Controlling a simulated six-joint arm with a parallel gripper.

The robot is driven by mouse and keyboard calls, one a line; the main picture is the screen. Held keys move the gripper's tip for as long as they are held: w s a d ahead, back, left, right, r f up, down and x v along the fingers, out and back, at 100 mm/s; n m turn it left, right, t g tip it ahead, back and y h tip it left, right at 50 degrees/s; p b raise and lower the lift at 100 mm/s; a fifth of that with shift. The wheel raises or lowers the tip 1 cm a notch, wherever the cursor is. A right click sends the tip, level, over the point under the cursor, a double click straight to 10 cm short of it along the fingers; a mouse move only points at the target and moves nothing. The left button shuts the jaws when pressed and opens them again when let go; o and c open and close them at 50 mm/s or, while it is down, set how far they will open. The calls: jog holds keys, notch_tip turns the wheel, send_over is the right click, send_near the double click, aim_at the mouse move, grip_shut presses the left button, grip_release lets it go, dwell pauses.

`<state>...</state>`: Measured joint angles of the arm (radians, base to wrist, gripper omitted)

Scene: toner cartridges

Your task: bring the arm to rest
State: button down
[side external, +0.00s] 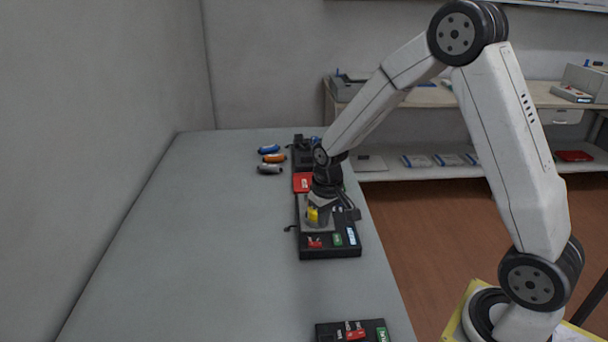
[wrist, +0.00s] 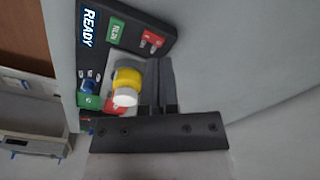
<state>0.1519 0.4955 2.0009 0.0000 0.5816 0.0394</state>
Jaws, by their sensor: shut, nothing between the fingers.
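My gripper shows at the bottom of the wrist view (wrist: 160,85), its dark fingers together and empty. The yellow cartridge (wrist: 127,82) with a white end is just left of the fingers, apart from them as far as I can tell. In the side view the yellow cartridge (side external: 313,215) sits at a black unit (side external: 330,252) with red and green labels, right under my wrist. How it is seated is partly hidden. A blue cartridge (side external: 269,149), an orange one (side external: 274,158) and a grey one (side external: 270,169) lie on the table farther back.
The grey table (side external: 205,240) is bare to the left of the units. Another black panel (side external: 352,331) lies at the near edge. A red block (side external: 302,182) and dark equipment (side external: 304,152) stand behind my wrist. Shelves (side external: 440,173) stand beyond the table at right.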

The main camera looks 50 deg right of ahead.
jog(key=s+a+r+n+t, duration=0.1)
jog(key=s+a+r, duration=0.1)
jog(key=s, duration=0.4)
jog(key=s+a+r+n, duration=0.1)
jog(key=s+a+r, duration=0.1)
jog(key=s+a, duration=0.2)
jog(key=shift+s+a+t, duration=0.15)
jog(key=shift+s+t, duration=0.25)
jog(key=shift+s, duration=1.15)
